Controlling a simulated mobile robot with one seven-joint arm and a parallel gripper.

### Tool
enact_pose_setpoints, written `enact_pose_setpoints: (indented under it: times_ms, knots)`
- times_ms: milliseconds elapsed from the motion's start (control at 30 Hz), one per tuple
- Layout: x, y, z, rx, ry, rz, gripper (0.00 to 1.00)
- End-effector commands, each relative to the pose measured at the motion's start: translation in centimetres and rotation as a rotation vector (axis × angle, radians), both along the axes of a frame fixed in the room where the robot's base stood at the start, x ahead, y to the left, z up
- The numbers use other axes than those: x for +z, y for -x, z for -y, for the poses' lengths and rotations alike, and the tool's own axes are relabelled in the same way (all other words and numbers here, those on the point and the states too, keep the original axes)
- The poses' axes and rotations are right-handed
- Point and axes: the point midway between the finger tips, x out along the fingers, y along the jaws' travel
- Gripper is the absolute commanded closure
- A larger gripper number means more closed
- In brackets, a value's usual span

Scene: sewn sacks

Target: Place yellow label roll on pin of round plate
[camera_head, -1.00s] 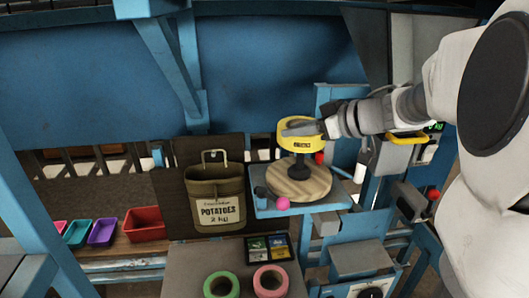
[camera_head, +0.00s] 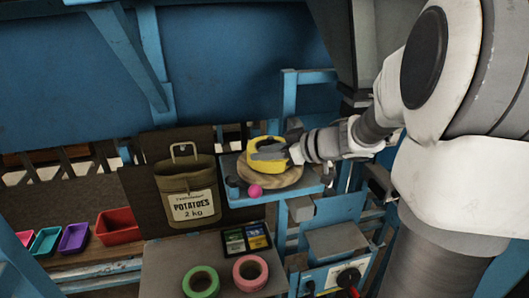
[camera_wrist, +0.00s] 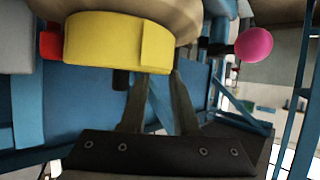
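The yellow label roll (camera_head: 262,165) sits low over the round wooden plate (camera_head: 284,181), at or very near its surface. The plate's dark pin, seen under the roll earlier, is hidden now. My gripper (camera_head: 268,153) reaches in from the right, with a grey finger across the top of the roll. In the wrist view the yellow roll (camera_wrist: 105,42) is just beyond the fingers (camera_wrist: 155,75), and the plate (camera_wrist: 185,18) is behind it. The fingertips are partly hidden by the roll. The gripper seems shut on it; the exact contact is not clear.
Green tape (camera_head: 200,282) and pink tape (camera_head: 250,273) lie below. Coloured bins (camera_head: 74,238) are far left.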

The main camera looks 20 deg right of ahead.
Motion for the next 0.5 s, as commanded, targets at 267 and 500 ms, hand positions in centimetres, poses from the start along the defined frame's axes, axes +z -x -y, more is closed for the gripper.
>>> enact_pose_setpoints:
  times_ms: [267,500]
  knots:
    - [-0.03,0.01,-0.01,0.000,0.000,-0.001,0.41]
    - [0.18,0.14,0.14,-0.001,0.000,0.000,0.41]
